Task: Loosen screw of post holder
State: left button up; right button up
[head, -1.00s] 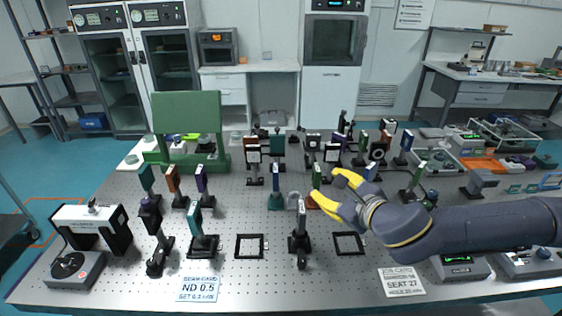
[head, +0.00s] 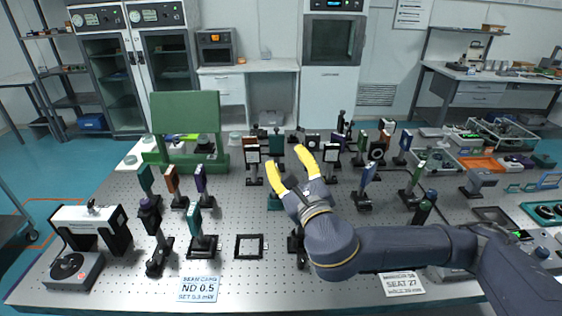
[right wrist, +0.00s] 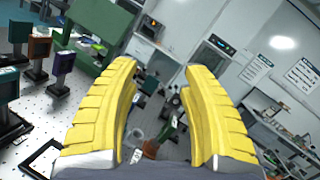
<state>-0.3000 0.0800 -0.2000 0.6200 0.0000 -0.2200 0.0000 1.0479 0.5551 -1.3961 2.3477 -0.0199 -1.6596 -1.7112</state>
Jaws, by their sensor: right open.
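My right gripper (head: 287,162) is open and empty, its yellow fingers pointing up and away above the middle of the optical table. The right wrist view shows both yellow fingers (right wrist: 160,110) spread, with a small green-plated mount (right wrist: 172,130) visible beyond the gap. Several posts with holders stand on the table. A front-middle holder base (head: 294,243) is mostly hidden behind my right arm. A teal-plated post (head: 202,232) and a dark post holder (head: 156,235) stand at front left. No holder's screw can be made out clearly. My left gripper is out of view.
A white bridge-shaped device (head: 92,225) stands at front left, and a green stand (head: 187,120) behind. Several mounted optics crowd the middle and right. A labelled card (head: 198,289) lies at the front edge.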

jog(key=shift+a+r+m, duration=0.15)
jog(key=shift+a+m, duration=0.05)
jog(key=shift+m, duration=0.1)
jog(key=shift+s, duration=0.1)
dwell(0.3)
